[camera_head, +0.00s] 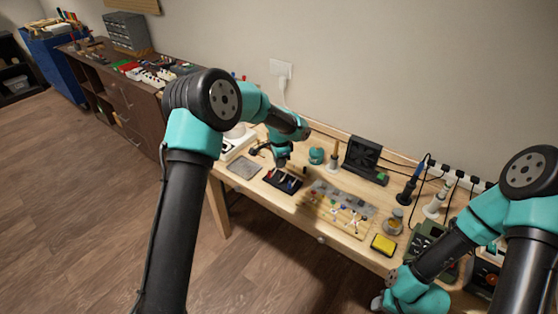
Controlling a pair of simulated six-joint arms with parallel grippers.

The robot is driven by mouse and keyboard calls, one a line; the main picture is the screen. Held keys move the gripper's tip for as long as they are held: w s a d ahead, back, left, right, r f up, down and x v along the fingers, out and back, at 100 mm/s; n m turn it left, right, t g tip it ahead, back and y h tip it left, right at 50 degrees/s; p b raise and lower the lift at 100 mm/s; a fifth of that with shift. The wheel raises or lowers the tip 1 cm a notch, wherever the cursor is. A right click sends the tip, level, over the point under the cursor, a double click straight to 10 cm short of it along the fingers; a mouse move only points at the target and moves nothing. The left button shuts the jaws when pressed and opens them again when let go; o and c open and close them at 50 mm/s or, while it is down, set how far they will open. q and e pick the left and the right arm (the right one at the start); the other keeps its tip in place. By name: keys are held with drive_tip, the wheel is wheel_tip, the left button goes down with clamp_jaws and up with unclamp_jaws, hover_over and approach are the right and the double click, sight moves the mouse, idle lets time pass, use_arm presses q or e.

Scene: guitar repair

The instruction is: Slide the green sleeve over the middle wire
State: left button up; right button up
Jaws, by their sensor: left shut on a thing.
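My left gripper (281,166) points down over a black tray (268,178) that holds small red and blue pieces. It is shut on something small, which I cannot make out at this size. I cannot pick out the green sleeve. A wooden board (352,231) with small coloured parts and clear or grey pieces lies to the right of the tray. The middle wire is too small to tell apart there. My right gripper (379,301) is low at the bench's front edge, partly seen, and its jaws cannot be read.
A grey plate (244,168) lies left of the tray. Behind stand a teal round thing (316,155) and a black fan-like device (362,157). A yellow sponge (383,244), a small round tin (393,224) and a soldering iron holder (406,194) stand right of the board.

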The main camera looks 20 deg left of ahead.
sight(279, 182)
use_arm(q)
drive_tip(key=shift+f, duration=1.8)
drive_tip(key=shift+f, duration=2.35)
idle(1.7)
drive_tip(key=o, duration=0.7)
drive_tip(key=shift+o, duration=0.6)
drive_tip(key=o, duration=0.3)
drive_tip(key=shift+r, duration=0.1)
